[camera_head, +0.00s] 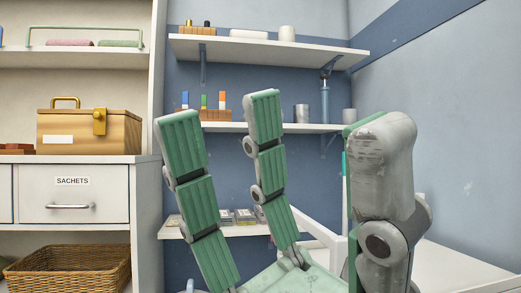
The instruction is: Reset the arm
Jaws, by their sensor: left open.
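My left gripper (282,118) fills the lower middle and right of the head view, very close to the camera. Its fingers point up and stand wide apart. Two fingers with ribbed green pads are on the left, and a thick grey, scuffed finger with a green inner side is on the right. Nothing is between them, and the pale green palm shows at the bottom edge. My right gripper is not in view. No rotary ironer can be clearly made out.
A white cabinet at left holds a wooden box (88,132), a drawer labelled SACHETS (72,192) and a wicker basket (70,268). Wall shelves (265,50) with small items stand behind the gripper. A white surface (460,270) lies at lower right.

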